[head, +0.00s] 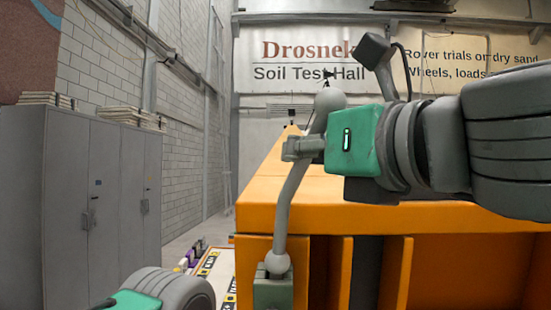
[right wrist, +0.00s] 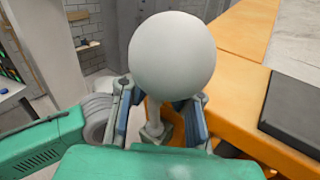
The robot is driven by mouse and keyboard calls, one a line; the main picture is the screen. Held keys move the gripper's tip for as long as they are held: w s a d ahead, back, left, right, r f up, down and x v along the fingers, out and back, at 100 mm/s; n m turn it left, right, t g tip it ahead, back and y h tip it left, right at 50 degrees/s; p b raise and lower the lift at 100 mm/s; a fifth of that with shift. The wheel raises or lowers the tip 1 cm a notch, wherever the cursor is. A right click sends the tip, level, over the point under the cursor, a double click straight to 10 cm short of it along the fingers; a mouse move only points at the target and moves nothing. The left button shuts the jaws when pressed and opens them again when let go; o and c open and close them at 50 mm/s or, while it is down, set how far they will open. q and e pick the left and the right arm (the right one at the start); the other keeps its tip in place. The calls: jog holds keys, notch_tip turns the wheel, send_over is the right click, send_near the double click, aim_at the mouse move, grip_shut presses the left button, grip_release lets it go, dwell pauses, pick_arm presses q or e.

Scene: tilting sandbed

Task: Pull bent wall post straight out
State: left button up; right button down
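The bent wall post is a grey rod with a round knob (head: 330,98) on top. It leans to the right over a ball joint (head: 277,262) on a grey-green base (head: 273,292) at the orange wall's front left corner. My right gripper (head: 303,148) comes from the right, with its fingers around the rod below the knob. In the right wrist view the pale knob (right wrist: 172,52) hides the fingertips, so I cannot tell whether they press on the rod.
The orange sandbed frame (head: 400,218) fills the lower right, close under my right arm. Grey cabinets (head: 100,200) stand at the left. A pale table (head: 215,264) with small items lies left of the frame.

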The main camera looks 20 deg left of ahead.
aim_at(324, 118)
jog(key=shift+r, duration=0.1)
jog(key=shift+w+d+r, duration=0.15)
jog(key=shift+w+r, duration=0.05)
jog(key=shift+r, duration=0.05)
jog(key=shift+r+p, duration=0.6)
jog(key=shift+r, duration=0.2)
jog(key=shift+s+d+r+p, duration=0.3)
jog(key=shift+s+d+r, duration=0.05)
jog(key=shift+r, duration=0.15)
jog(key=shift+d+r, duration=0.1)
jog(key=shift+a, duration=0.2)
jog(key=shift+s+r+p, duration=0.15)
jog(key=shift+r+p, duration=0.35)
jog(key=shift+r, duration=0.2)
jog(key=shift+s+r+p, duration=0.1)
jog(key=shift+r+p, duration=0.4)
jog(key=shift+r, duration=0.15)
